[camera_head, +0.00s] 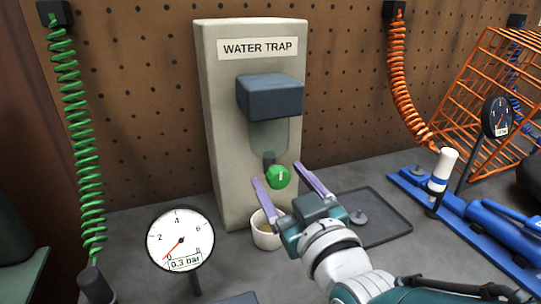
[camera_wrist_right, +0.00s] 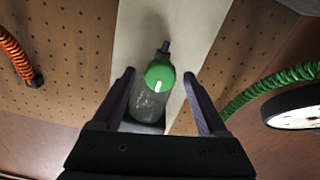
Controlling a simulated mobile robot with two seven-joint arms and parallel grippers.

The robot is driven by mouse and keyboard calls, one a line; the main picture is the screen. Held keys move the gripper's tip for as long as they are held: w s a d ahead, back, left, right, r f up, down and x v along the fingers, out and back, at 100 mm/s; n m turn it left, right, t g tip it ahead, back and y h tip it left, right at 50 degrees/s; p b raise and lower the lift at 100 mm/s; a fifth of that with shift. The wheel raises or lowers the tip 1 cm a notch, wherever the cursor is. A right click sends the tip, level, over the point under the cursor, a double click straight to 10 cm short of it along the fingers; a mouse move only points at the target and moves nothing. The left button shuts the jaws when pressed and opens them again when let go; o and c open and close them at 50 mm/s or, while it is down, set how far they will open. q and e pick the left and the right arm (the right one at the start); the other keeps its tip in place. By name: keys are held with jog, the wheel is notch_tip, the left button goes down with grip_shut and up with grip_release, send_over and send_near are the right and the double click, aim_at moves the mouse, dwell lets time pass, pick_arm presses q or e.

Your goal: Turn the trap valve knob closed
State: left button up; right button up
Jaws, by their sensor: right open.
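The trap valve knob (camera_head: 278,176) is a round green knob with a white mark, under the bowl of the water trap (camera_head: 223,130). My right gripper (camera_head: 278,174) is open, its two purple fingers spread to either side of the knob in the head view. In the right wrist view the green knob (camera_wrist_right: 160,75) sits between the open fingertips (camera_wrist_right: 159,76), with visible gaps on both sides. I cannot tell how deep the knob lies between the fingers. A small cup (camera_head: 265,238) stands below, partly hidden by the gripper. My left gripper is not in view.
A gauge (camera_head: 180,238) reading 0.3 bar stands at front left. A green coiled hose (camera_head: 72,130) hangs left, an orange one (camera_head: 402,80) right. A dark tray (camera_head: 385,225), a blue jack (camera_head: 480,230) and an orange wire cage (camera_head: 480,90) lie to the right.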

jog(key=shift+c, duration=0.2)
grip_shut()
dwell(0.5)
